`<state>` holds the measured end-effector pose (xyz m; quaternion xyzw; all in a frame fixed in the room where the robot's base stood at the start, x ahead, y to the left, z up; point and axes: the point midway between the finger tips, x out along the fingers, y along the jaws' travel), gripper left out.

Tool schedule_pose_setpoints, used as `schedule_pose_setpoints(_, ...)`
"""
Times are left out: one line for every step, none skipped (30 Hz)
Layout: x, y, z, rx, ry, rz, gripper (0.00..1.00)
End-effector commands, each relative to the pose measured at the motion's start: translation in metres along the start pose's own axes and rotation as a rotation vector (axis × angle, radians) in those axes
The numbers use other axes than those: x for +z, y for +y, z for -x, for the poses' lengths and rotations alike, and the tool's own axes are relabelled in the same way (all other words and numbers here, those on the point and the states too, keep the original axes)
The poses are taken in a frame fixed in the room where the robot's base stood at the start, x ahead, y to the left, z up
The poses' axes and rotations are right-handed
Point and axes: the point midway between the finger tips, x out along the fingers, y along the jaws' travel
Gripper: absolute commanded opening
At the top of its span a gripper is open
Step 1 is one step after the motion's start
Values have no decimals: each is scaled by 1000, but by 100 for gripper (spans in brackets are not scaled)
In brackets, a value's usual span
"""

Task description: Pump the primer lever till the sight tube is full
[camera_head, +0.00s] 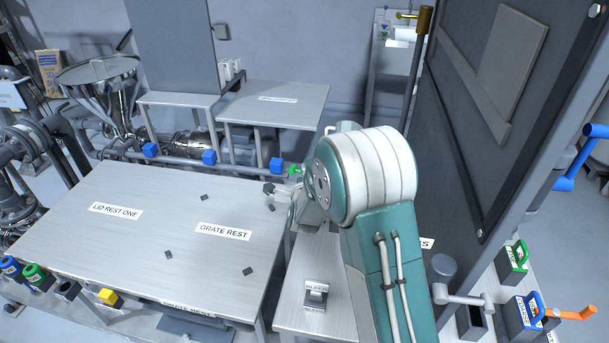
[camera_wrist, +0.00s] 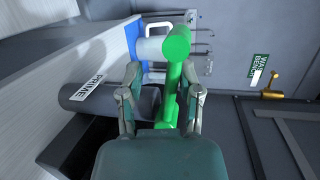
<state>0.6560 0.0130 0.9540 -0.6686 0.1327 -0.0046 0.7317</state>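In the wrist view a green lever (camera_wrist: 172,95) with a round knob at its top stands between the two fingers of my gripper (camera_wrist: 161,78). The fingers are apart, one on each side of the lever, with a visible gap on the left; contact on the right is unclear.
A metal table (camera_head: 75,235) with "LID REST ONE" and "GRATE REST" labels fills the left. A pipe with blue blocks (camera_head: 208,157) runs behind it. A large dark panel (camera_head: 480,130) stands close on my right. A "WALL BENCH" sign (camera_wrist: 261,70) is on the wall.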

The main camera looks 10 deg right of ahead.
Motion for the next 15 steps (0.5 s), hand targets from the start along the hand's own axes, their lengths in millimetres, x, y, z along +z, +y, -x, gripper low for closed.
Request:
schedule_pose_setpoints(0,1,0,4,-1,1,50)
schedule_pose_setpoints(0,1,0,3,-1,1,50)
schedule_pose_setpoints(0,1,0,3,-1,1,50)
schedule_pose_setpoints(0,1,0,3,-1,1,50)
schedule_pose_setpoints(0,1,0,3,-1,1,50)
schedule_pose_setpoints(0,1,0,2,-1,1,50)
schedule_pose_setpoints(0,1,0,2,-1,1,50)
schedule_pose_setpoints(0,1,0,2,-1,1,50)
schedule_pose_setpoints(0,1,1,2,-1,1,50)
schedule_pose_setpoints(0,1,2,2,-1,1,50)
schedule_pose_setpoints(0,0,3,2,-1,1,50)
schedule_pose_setpoints(0,0,6,2,-1,1,50)
schedule_pose_setpoints(1,0,9,2,-1,1,50)
schedule_pose_setpoints(0,1,13,4,-1,1,50)
schedule_pose_setpoints(0,0,20,3,-1,1,50)
